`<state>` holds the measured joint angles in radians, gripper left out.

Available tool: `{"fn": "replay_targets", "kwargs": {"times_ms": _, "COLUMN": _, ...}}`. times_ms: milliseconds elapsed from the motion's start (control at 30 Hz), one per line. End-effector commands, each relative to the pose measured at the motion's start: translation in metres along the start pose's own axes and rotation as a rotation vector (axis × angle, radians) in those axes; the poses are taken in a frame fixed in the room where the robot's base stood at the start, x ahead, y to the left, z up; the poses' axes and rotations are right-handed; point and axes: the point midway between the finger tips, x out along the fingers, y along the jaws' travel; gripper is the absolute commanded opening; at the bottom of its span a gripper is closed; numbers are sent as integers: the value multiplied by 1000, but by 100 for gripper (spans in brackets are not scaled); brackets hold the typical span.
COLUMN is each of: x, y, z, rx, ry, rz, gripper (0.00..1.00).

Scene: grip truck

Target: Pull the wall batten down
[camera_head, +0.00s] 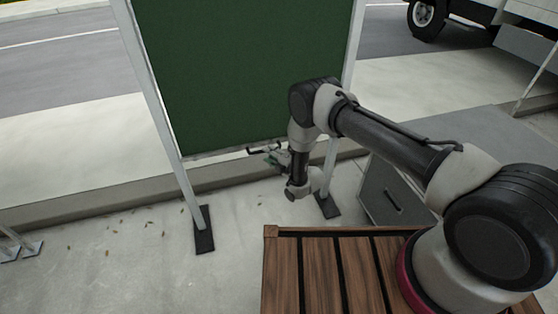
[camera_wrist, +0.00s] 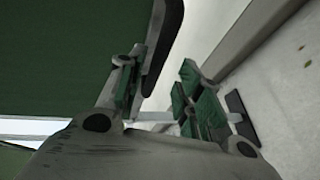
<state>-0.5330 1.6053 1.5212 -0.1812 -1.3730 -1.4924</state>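The green wall panel (camera_head: 250,75) hangs between two pale posts, and a thin pale batten (camera_head: 213,153) runs along its lower edge. A small dark bar, perhaps a handle (camera_head: 256,149), sticks out at that edge beside my gripper (camera_head: 275,157). In the wrist view the green panel (camera_wrist: 60,50) fills the upper left, and a dark rounded bar (camera_wrist: 168,42) slants down to my gripper (camera_wrist: 160,92). My gripper's green-padded fingers are wide apart. The left finger overlaps the bar; whether it touches cannot be told. Nothing is seen clamped between the fingers.
A slatted wooden bench top (camera_head: 320,272) lies below my arm. The posts stand on dark feet (camera_head: 204,229). A grey box (camera_head: 390,195) stands right of the right post. A kerb (camera_head: 120,195) runs behind; a truck (camera_head: 470,20) is at the upper right. Pavement at left is mostly clear.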

Motion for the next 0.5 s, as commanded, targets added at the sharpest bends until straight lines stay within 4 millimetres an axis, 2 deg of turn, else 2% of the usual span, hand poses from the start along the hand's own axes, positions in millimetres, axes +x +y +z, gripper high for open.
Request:
{"fn": "replay_targets", "kwargs": {"times_ms": 100, "x": -29, "y": -1, "z": 0, "rx": 2, "ry": -1, "rz": -5, "gripper": 35}}
{"fn": "replay_targets", "kwargs": {"times_ms": 233, "x": -55, "y": -1, "z": 0, "rx": 1, "ry": -1, "rz": -5, "gripper": 35}}
{"fn": "replay_targets", "kwargs": {"times_ms": 367, "x": -73, "y": -1, "z": 0, "rx": 2, "ry": -1, "rz": -4, "gripper": 35}}
{"fn": "replay_targets", "kwargs": {"times_ms": 500, "x": -81, "y": -1, "z": 0, "rx": 1, "ry": 0, "rz": -2, "gripper": 35}}
